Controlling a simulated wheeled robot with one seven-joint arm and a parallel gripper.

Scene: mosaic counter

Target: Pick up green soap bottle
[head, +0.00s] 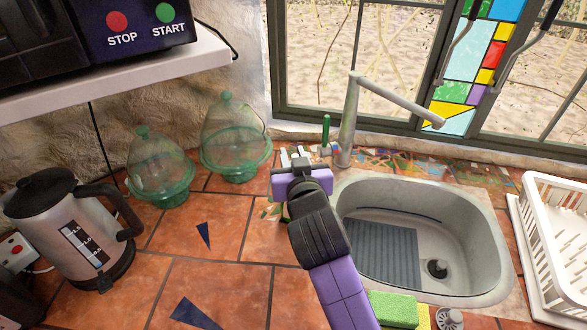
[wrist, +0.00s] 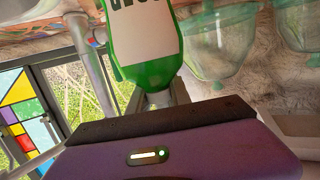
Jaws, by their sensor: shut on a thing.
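The green soap bottle (wrist: 153,74) has a white label with dark lettering and shows large in the wrist view, which is upside down. My gripper (wrist: 160,98) is shut on its narrow end. The far end of the bottle is cut off by the picture edge, so I cannot tell whether it touches the counter. In the head view my gripper (head: 294,156) is over the tiles left of the tap; the bottle is mostly or fully hidden behind it there.
The tap (head: 349,125) and a thin green upright thing (head: 326,131) stand close right of my gripper. The sink (head: 470,235) is to the right, beside a white dish rack (head: 545,250). Two green-based glass domes (head: 235,140) (head: 158,170) and a kettle (head: 75,235) stand left.

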